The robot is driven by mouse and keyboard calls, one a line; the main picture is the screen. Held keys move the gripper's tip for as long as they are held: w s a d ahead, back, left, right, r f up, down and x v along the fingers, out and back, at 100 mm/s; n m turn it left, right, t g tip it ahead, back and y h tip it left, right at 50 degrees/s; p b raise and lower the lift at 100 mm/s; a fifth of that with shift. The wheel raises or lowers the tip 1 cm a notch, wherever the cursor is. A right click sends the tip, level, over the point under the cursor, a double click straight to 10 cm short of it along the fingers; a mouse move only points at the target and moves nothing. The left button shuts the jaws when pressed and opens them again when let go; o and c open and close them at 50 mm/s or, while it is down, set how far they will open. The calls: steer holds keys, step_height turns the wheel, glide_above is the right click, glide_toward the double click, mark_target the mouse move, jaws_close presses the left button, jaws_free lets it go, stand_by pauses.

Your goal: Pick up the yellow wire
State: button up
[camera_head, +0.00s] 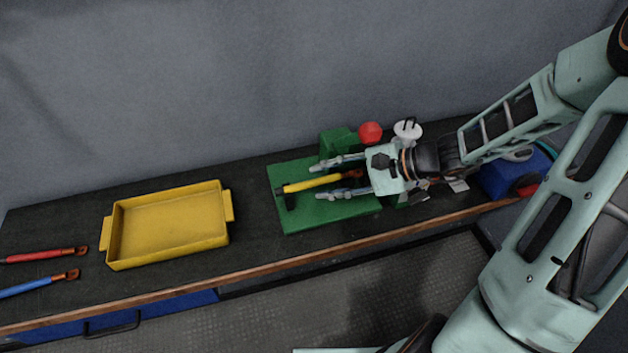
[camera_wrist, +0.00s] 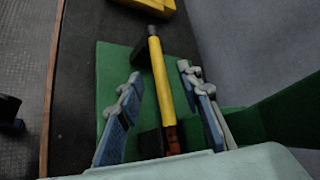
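The yellow wire (camera_head: 312,183) lies over a green fixture plate (camera_head: 340,214), with a black end on the left and a copper-coloured lug on the right. It also shows in the wrist view (camera_wrist: 159,80), running between the fingers, with dark blocks near both its ends. My gripper (camera_head: 318,180) is open, with one finger on each side of the wire. In the wrist view my gripper (camera_wrist: 158,86) shows clear gaps between the wire and both fingers. The copper end sits close to my gripper's palm. I cannot tell the exact height of the fingers above the plate.
An empty yellow tray (camera_head: 170,222) stands left of the plate. A red wire (camera_head: 42,256) and a blue wire (camera_head: 38,284) lie at the far left. A red knob (camera_head: 370,132) and a green block (camera_head: 338,141) stand behind. A blue object (camera_head: 508,177) is at right.

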steer(key=shift+x, duration=1.3)
steer(key=shift+d+f, duration=0.1)
jaws_close()
